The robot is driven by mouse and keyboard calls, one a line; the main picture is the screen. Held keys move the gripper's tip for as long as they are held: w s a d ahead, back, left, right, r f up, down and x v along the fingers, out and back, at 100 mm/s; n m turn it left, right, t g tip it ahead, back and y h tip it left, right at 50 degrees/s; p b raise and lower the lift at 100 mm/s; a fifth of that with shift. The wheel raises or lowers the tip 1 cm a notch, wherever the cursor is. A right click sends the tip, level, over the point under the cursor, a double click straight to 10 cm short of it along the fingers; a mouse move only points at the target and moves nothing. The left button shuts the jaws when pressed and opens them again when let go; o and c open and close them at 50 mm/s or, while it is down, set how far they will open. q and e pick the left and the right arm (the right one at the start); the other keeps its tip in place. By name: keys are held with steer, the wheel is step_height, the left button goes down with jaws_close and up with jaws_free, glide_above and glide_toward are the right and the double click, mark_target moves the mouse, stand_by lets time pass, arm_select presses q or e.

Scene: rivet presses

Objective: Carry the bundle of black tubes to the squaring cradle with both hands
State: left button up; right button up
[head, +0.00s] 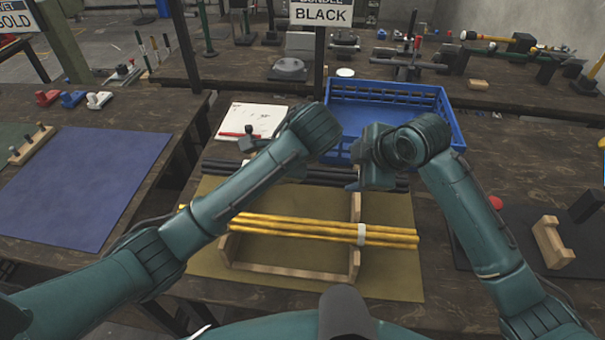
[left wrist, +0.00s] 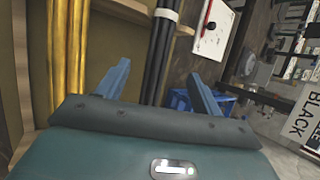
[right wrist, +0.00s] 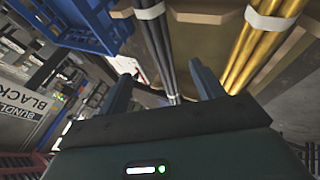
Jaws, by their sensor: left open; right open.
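The bundle of black tubes (head: 222,166) lies across the table behind a bundle of yellow tubes (head: 285,228), partly hidden by my arms. A white band (right wrist: 148,12) wraps it. A wooden cradle (head: 290,272) stands under the yellow tubes; I cannot tell if it is the squaring cradle. My left gripper (left wrist: 160,90) is open, and the black tubes (left wrist: 157,55) show beyond and between its fingers. In the head view its fingers are hidden. My right gripper (head: 362,172) is open above the tubes; its wrist view shows the black tubes (right wrist: 160,50) between its fingers.
A blue crate (head: 400,97) stands behind the tubes, beside a white board (head: 245,118) with a red pen. A BLACK sign (head: 322,14) rises behind. A blue mat (head: 85,175) lies left. A wooden block (head: 552,242) sits on a dark mat at right.

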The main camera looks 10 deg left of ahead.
mark_target(333, 174)
arm_select(q)
steer(key=x, duration=1.2)
arm_select(e)
steer(key=x, duration=1.2)
arm_select(q)
steer(key=shift+c, duration=0.5)
arm_select(e)
steer(key=shift+c, duration=0.5)
arm_select(q)
steer(key=shift+s, duration=0.1)
jaws_close()
arm_select(e)
jaws_close()
arm_select(q)
steer(key=shift+r, duration=0.25)
arm_select(e)
steer(key=shift+r, duration=0.3)
